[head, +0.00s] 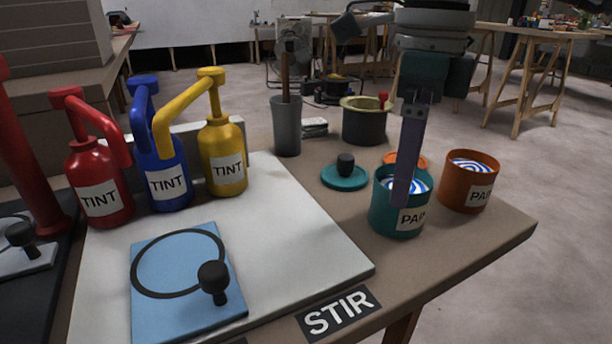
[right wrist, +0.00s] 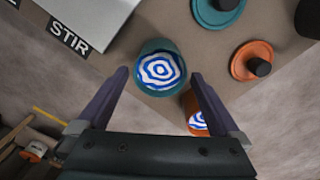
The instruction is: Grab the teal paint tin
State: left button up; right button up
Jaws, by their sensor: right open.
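The teal paint tin (head: 392,222) stands upright and open near the table's front right edge, with swirled blue and white paint inside and a white label. It also shows in the right wrist view (right wrist: 160,68), in the gap between the fingertips. My right gripper (head: 402,198) is open and comes down at the tin, one purple finger crossing in front of its rim. Its two fingers show in the right wrist view (right wrist: 160,75), one toward each side of the tin. I cannot tell whether they touch it. My left gripper is in neither view.
An orange paint tin (head: 466,188) stands close right of the teal one. A teal lid (head: 345,180) and an orange lid (head: 408,157) lie behind. A grey cup (head: 287,128), a dark pot (head: 364,124) and tint bottles (head: 226,155) stand further left. The STIR label (head: 338,313) marks the front edge.

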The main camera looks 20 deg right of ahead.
aim_at(405, 223)
notch_tip(405, 223, down, 3)
jog(key=shift+a+r+b, duration=0.1)
jog(key=shift+b, duration=0.25)
jog(key=shift+r, duration=0.1)
jog(key=shift+c, duration=0.4)
jog(key=c, duration=1.4)
